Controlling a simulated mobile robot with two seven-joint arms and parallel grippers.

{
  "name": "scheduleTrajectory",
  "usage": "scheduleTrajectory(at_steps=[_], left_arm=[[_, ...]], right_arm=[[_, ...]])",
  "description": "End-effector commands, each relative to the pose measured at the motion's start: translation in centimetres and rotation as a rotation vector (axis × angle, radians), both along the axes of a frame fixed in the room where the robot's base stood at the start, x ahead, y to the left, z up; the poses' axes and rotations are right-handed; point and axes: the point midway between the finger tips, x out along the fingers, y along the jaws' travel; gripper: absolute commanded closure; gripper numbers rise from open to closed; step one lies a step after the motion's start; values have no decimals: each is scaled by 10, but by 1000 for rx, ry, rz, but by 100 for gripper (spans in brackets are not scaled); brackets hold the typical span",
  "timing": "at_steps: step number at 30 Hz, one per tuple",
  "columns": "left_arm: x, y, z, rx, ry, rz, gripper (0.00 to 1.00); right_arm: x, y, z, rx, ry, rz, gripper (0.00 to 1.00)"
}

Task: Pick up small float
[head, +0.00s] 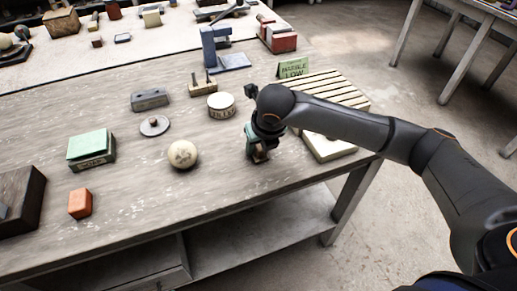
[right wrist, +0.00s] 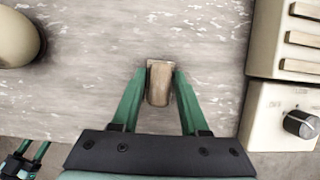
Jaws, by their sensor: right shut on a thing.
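The small float (right wrist: 159,84) is a small tan wooden block between the green fingers of my right gripper (right wrist: 160,92) in the right wrist view. In the head view my right gripper (head: 258,152) points down near the table's right front part, with the float (head: 261,156) partly hidden at its tips. The gripper is shut on the float, which is at or just above the tabletop; I cannot tell which. What seems to be my left gripper (right wrist: 20,163) shows as green and dark parts, cut off, at the lower left of the right wrist view, beyond the table edge.
A cream plaster sphere (head: 183,154) lies left of my right gripper. A round tin (head: 221,105) stands behind. A slatted cream box with a dark knob (right wrist: 298,123) is close on the right. The table (head: 150,200) is bare in front of the sphere.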

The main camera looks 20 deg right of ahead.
Motion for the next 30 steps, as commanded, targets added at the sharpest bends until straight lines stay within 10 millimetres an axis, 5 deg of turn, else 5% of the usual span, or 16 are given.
scheduleTrajectory(at_steps=[13,20,30], left_arm=[[-5,1,-2,1,10,1,50],[-4,1,3,1,6,2,50],[-5,12,9,15,3,18,50]], right_arm=[[0,0,4,0,-2,0,100],[1,0,31,0,-5,-1,100],[-60,23,99,1,-4,8,100]])
